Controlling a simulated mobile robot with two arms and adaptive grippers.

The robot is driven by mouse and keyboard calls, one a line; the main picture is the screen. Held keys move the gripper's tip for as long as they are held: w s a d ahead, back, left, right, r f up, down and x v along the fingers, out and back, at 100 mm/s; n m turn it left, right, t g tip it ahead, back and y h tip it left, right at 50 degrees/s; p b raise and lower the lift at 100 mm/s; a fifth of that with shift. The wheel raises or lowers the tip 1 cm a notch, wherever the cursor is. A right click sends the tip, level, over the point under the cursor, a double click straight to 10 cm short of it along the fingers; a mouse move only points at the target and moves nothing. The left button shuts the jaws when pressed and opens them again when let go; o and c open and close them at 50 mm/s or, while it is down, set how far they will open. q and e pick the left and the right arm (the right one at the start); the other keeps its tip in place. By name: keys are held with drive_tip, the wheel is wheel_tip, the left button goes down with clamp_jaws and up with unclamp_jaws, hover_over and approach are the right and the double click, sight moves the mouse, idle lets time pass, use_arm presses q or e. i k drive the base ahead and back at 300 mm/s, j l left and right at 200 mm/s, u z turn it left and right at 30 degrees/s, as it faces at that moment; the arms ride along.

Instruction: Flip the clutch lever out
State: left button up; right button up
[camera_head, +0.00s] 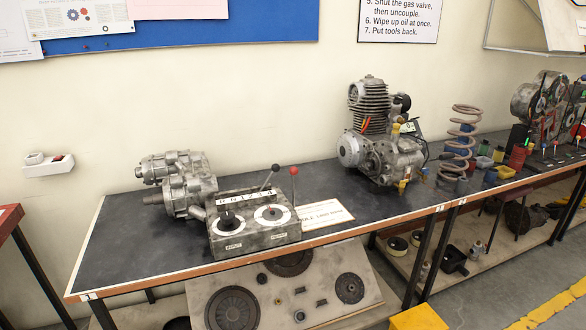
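No part is clearly marked as the clutch lever, and I cannot tell whether it is in view. A grey control box (254,236) sits near the front edge of the workbench (130,240), with two round white dials. A black-knobbed lever (271,176) leans up and right behind it. A red-knobbed lever (294,184) stands nearly upright at its right end. Neither of my grippers is in view.
A grey gearbox (187,190) lies behind the box. An engine (380,140) and a coil spring (460,145) stand further right. A board with discs (300,296) leans below the bench. The bench's left end is clear.

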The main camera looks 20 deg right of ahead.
sight(293, 170)
drive_tip(key=i+l+u, duration=0.1)
drive_tip(key=l, duration=0.25)
drive_tip(key=i+l, duration=0.2)
drive_tip(key=l, duration=0.2)
drive_tip(key=i+l+u, duration=0.15)
drive_tip(key=l, duration=0.25)
drive_tip(key=i+l, duration=0.15)
drive_tip(key=l, duration=0.25)
drive_tip(key=i+l+u, duration=0.15)
drive_tip(key=l, duration=0.25)
drive_tip(key=i+l, duration=0.1)
drive_tip(key=l, duration=0.3)
drive_tip(key=i+l+u, duration=0.15)
drive_tip(key=l, duration=0.25)
drive_tip(key=k, duration=0.05)
